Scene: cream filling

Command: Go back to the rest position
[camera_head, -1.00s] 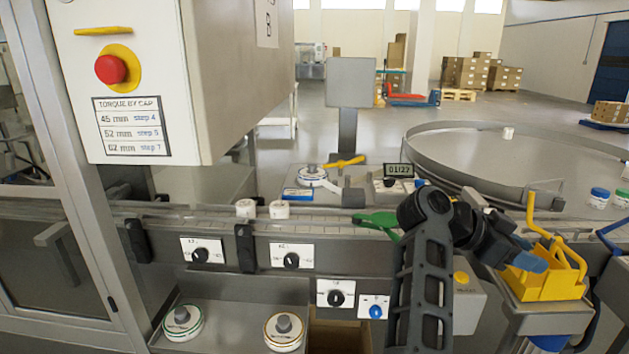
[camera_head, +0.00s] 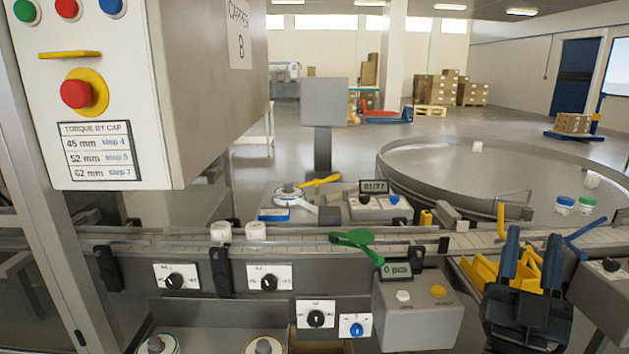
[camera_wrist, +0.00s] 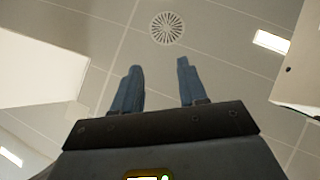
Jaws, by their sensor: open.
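My gripper (camera_head: 530,262) is at the lower right of the head view, with its two blue fingers pointing up. It is open and nothing is between the fingers. It stands in front of the yellow holder (camera_head: 480,272) and hides part of it. In the wrist view my gripper (camera_wrist: 158,85) shows both fingers apart against the ceiling, with a round vent (camera_wrist: 167,28) beyond them.
A grey counter box (camera_head: 418,308) stands just left of my gripper. A round turntable (camera_head: 400,170) is behind. The capper cabinet (camera_head: 150,100) fills the upper left.

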